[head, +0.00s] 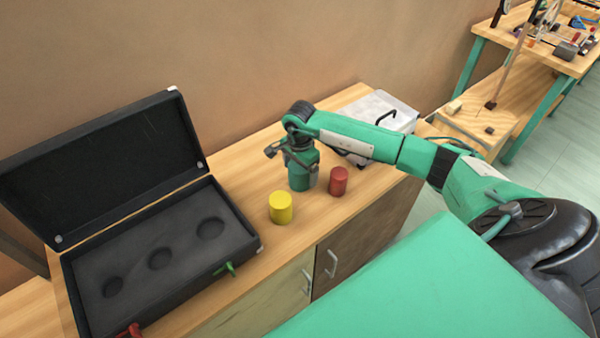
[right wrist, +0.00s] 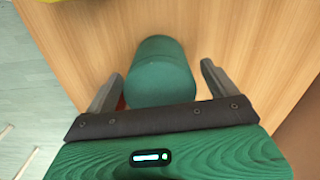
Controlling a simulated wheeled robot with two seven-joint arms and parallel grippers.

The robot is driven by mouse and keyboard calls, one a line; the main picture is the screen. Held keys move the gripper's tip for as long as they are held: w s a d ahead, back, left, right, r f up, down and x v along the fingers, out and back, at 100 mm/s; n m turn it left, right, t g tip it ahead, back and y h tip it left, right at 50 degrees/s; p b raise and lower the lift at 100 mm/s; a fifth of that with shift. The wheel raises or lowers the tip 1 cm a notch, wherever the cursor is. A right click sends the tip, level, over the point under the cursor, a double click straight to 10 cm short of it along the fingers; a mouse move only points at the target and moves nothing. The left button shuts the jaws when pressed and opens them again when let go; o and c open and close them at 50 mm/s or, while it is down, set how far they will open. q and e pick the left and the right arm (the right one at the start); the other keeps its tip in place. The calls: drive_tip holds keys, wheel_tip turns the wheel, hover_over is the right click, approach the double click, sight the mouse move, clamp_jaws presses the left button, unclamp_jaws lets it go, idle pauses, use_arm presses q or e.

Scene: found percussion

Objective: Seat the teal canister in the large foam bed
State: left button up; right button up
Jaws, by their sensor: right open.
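The teal canister (head: 301,178) stands upright on the wooden counter, beside a shorter yellow cylinder and a red one. My right gripper (head: 287,152) is at its upper part and partly covers it in the head view. In the right wrist view the canister (right wrist: 160,70) lies between the two spread fingers, with a gap visible on each side. The black case (head: 250,246) lies open at the left; its grey foam has three round beds in a row. The large foam bed (head: 210,228) is the rightmost one and is empty. My left gripper is out of view.
The yellow cylinder (head: 281,208) stands between canister and case. The red cylinder (head: 339,181) stands close to the canister's right. A pale case with a dark handle (head: 380,117) lies behind. The case's raised lid (head: 105,165) leans toward the wall.

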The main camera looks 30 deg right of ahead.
drive_tip(key=c, duration=1)
drive_tip(key=shift+c, duration=0.7)
drive_tip(key=shift+r, duration=0.1)
